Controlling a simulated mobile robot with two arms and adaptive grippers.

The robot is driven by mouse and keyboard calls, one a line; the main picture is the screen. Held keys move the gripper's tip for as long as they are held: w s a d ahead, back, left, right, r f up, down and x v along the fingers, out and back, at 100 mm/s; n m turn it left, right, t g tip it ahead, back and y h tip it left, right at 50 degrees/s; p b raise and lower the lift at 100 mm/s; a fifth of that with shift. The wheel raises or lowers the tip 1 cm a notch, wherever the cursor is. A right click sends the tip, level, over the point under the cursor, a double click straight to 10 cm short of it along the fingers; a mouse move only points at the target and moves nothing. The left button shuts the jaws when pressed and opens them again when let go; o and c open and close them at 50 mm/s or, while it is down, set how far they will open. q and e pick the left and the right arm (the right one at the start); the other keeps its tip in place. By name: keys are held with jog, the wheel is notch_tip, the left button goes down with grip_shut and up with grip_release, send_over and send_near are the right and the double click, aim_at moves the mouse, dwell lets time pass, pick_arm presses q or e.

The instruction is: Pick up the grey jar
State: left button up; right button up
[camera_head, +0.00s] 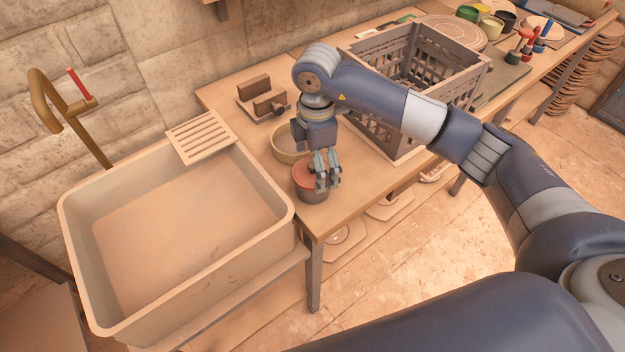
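A small round jar (303,193) with a reddish-brown top and a dark greyish side stands on the wooden table, near its front left corner beside the sink. It is the only jar I see by my gripper. My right gripper (324,182) points down at the right side of the jar and covers part of it. The fingers overlap the jar's right edge; I cannot tell whether they touch it or how far apart they are. My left gripper is not in view.
A beige bowl (283,146) sits just behind the jar. A grey slatted crate (404,146) stands to the right, partly behind my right arm. A large sink (180,235) with a brass tap (62,115) lies to the left. A wooden block holder (262,101) is at the back.

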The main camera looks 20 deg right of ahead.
jog(key=f, duration=0.2)
jog(key=f+p, duration=0.2)
jog(key=f, duration=0.1)
jog(key=shift+s+a+f, duration=0.15)
jog(key=shift+a+f, duration=0.1)
jog(key=shift+f, duration=0.3)
jog(key=c, duration=1.1)
